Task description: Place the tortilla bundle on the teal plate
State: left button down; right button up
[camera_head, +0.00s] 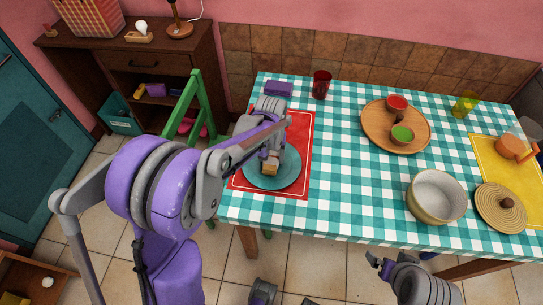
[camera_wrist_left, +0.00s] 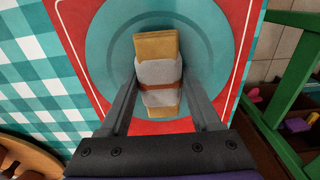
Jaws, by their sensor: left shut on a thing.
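The tortilla bundle (camera_head: 270,168) is a tan stack with a pale wrap and a brown band. It shows clearly in the left wrist view (camera_wrist_left: 158,72). My left gripper (camera_head: 271,157) is shut on the bundle, with one finger on each side of the wrap. The bundle is over the middle of the teal plate (camera_head: 287,178); I cannot tell whether it touches the plate. The plate lies on a red mat and also shows in the left wrist view (camera_wrist_left: 215,40). My right gripper (camera_head: 379,265) is in front of the table, away from the plate; its opening is unclear.
The red mat (camera_head: 305,128) lies at the left of the checked table. A purple block (camera_head: 279,89) and a dark red cup (camera_head: 321,84) stand behind it. A wooden tray (camera_head: 374,132) and a pot (camera_head: 435,198) are to the right. A green chair (camera_head: 194,105) stands left of the table.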

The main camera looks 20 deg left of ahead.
aim_at(271, 158)
pick_arm(q)
jog(key=shift+f, duration=0.2)
jog(key=shift+c, duration=0.5)
grip_release()
jog(key=shift+r, duration=0.15)
jog(key=shift+r, duration=0.4)
notch_tip(271, 158, up, 11)
jog(key=p, duration=0.1)
jog(key=s+d+f+m+t, duration=0.1)
jog(key=s+t, duration=0.1)
jog(key=s, duration=0.8)
jog(key=s+d+f+m+t, duration=0.1)
jog(key=s+d+m+t, duration=0.1)
jog(key=s, duration=0.8)
jog(key=shift+s+d+f+t, duration=0.25)
jog(key=shift+s+f+t, duration=0.05)
jog(key=shift+s+t, duration=0.1)
jog(key=shift+w, duration=0.1)
